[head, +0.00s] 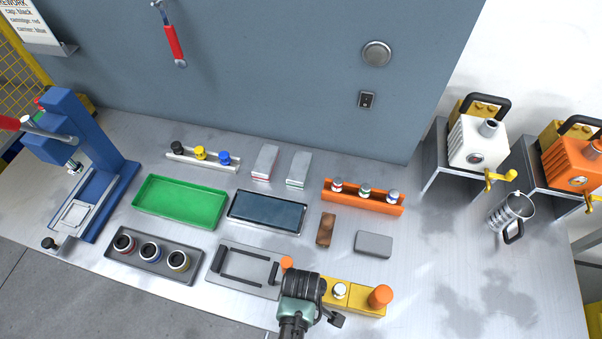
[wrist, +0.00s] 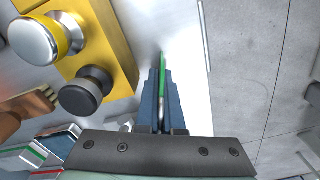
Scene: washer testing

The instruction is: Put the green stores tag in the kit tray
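My gripper (wrist: 162,80) shows its blue-grey fingers closed together in the wrist view. A thin green edge, which looks like the green stores tag (wrist: 163,72), stands between them, seen edge-on. In the head view my gripper's wrist (head: 301,288) is at the front of the bench, just left of a yellow block; the fingers and tag are hidden there. A shallow green tray (head: 181,226) and a dark blue tray with a pale rim (head: 268,229) lie mid-bench. No label shows which is the kit tray.
The yellow block (head: 358,308) has upright knobs close to my fingers. A blue press (head: 100,130) stands left.

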